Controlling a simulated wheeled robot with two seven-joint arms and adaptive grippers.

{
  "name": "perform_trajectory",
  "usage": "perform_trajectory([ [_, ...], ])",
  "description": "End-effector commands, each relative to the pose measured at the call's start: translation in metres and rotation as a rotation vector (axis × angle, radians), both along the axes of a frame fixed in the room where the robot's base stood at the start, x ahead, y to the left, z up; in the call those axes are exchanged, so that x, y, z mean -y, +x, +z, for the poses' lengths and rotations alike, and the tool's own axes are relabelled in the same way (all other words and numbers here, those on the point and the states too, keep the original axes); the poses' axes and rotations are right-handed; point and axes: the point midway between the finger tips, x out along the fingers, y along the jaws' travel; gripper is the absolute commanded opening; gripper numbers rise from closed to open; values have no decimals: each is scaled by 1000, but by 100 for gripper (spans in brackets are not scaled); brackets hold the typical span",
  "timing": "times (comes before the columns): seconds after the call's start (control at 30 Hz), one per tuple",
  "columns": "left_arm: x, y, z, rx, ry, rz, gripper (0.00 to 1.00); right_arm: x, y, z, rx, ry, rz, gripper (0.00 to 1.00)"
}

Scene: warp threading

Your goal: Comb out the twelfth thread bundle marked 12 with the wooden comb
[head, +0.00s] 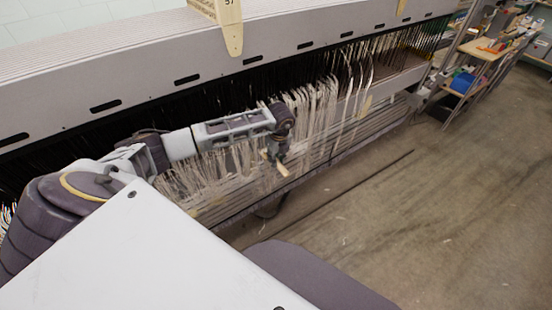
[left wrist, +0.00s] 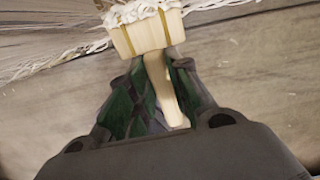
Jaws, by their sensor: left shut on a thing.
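My left gripper (head: 276,152) hangs in front of the pale threads at the loom. It is shut on the light wooden comb (head: 282,169). In the left wrist view, the dark green-lined fingers (left wrist: 160,72) close around the handle of the comb (left wrist: 147,36). The comb's head points away from the gripper, and white thread (left wrist: 140,12) lies bunched at its far edge. Pale thread bundles (head: 318,105) hang in a row along the loom. No mark 12 is readable, so I cannot tell which bundle this is. My right gripper is out of view.
The long grey loom beam (head: 150,70) runs across the back, with a wooden piece marked 57 (head: 230,25) on top. A shelf trolley (head: 470,75) stands at the far right. A dark strip (head: 345,188) lies on the floor. The concrete floor (head: 450,210) at right is mostly clear.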

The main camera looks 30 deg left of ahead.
Motion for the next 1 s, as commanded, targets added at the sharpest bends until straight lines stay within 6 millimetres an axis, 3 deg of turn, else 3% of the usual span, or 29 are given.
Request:
perform_trajectory([
  [0.5,-2,1,-32,1,5,3,0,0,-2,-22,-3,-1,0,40],
  [1.0,-1,0,-36,1,2,2,0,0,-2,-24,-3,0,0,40],
])
